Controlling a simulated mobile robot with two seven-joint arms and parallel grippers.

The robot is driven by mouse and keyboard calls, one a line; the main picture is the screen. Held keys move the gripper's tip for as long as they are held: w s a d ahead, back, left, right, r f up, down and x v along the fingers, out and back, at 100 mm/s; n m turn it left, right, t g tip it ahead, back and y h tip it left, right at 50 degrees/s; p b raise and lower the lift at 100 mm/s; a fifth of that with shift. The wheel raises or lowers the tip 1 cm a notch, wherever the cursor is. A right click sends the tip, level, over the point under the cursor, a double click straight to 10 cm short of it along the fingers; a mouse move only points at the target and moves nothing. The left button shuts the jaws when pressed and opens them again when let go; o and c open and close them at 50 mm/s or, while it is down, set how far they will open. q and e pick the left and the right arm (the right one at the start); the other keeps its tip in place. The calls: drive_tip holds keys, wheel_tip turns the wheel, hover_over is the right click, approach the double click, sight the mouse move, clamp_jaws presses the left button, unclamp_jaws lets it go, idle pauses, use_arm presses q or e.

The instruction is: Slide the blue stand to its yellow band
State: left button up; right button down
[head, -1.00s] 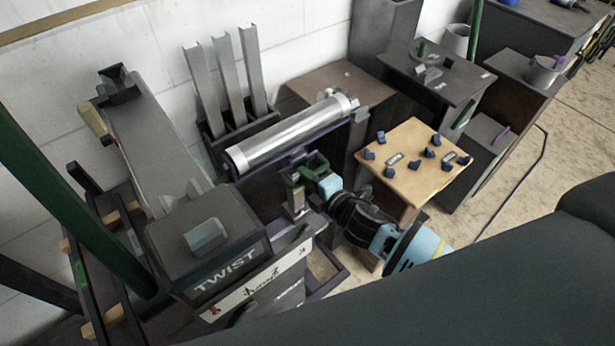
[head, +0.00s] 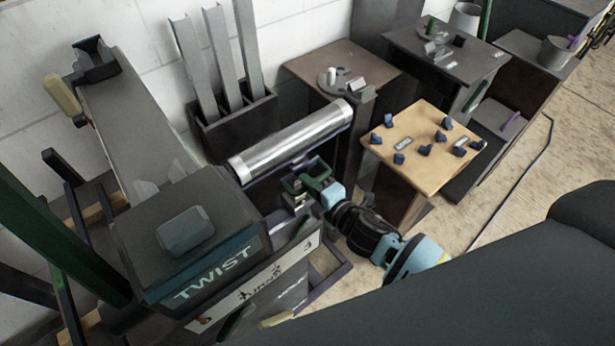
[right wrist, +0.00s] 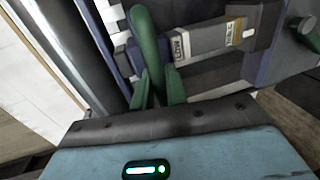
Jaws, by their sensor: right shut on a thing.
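A dark blue stand (head: 333,142) carries a long silver roller (head: 292,140) in the head view. My right gripper (head: 306,180), with green fingers, is at the stand's near side, below the roller. A grey rail with a white label (right wrist: 181,47) and a yellowish band (right wrist: 235,32) lies to the right of the fingers. My left gripper is out of view.
A dark box marked TWIST (head: 185,235) stands left of my right gripper. A wooden-topped table (head: 425,170) with several blue pieces is to its right. A rack of upright metal channels (head: 232,120) stands behind the roller. Open floor lies at the far right.

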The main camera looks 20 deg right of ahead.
drive_tip(key=c, duration=1.5)
unclamp_jaws()
drive_tip(key=shift+r, duration=0.1)
drive_tip(key=shift+v, duration=3.95)
